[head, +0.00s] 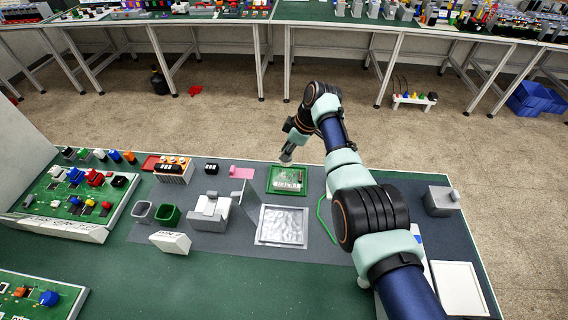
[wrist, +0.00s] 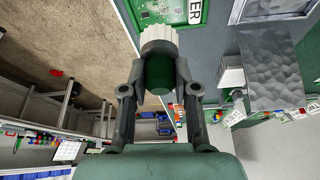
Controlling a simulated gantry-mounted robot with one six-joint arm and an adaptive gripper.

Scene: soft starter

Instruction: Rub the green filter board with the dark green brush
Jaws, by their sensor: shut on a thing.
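The green filter board (head: 272,187) lies on the grey mat in the middle of the bench, with a paler panel on it. My gripper (head: 287,157) is over the board's far side. In the wrist view my gripper (wrist: 158,92) is shut on the dark green brush (wrist: 159,73), whose grey collar and white bristles point toward the board. The bristles overlap the board's near edge in that view; I cannot tell whether they touch it.
A silver metal tray (head: 283,226) lies just in front of the board. A pink block (head: 242,172) and a grey-white fixture (head: 211,211) stand to its left, with a green bin (head: 169,215) farther left. A grey box (head: 439,201) stands at the right.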

